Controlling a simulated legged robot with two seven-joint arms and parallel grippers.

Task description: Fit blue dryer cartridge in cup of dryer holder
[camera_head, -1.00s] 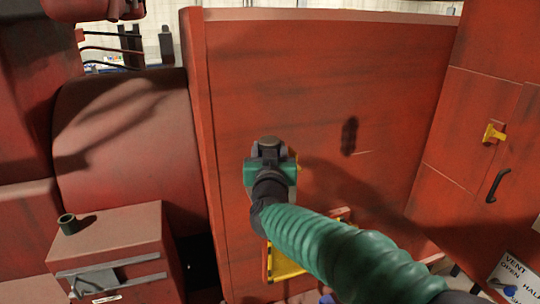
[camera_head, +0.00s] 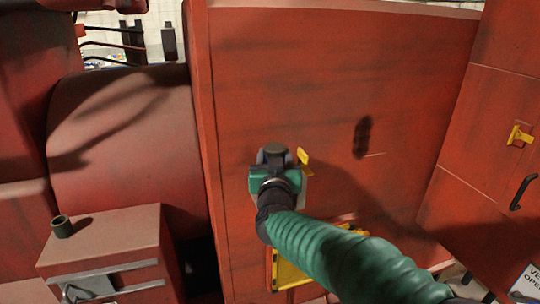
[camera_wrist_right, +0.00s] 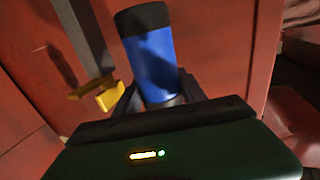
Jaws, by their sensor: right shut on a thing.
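The blue dryer cartridge (camera_wrist_right: 149,57), a blue cylinder with a black cap, stands roughly upright between the fingers of my right gripper (camera_wrist_right: 160,92) in the right wrist view. My right gripper is shut on its lower part. In the head view my right gripper (camera_head: 274,160) is in front of the big red panel, and the cartridge's dark cap (camera_head: 274,149) shows from above. A small dark green open cup (camera_head: 62,227), apparently the dryer holder's cup, stands on a red box at the lower left. The gripper is well to the right of it, apart. My left gripper is not in view.
The red box (camera_head: 105,240) has grey rails on its front. A yellow handle (camera_head: 304,158) shows just right of the gripper, also in the wrist view (camera_wrist_right: 108,96). A yellow-framed opening (camera_head: 290,275) lies below my arm. Another yellow latch (camera_head: 519,136) and a dark handle are at right.

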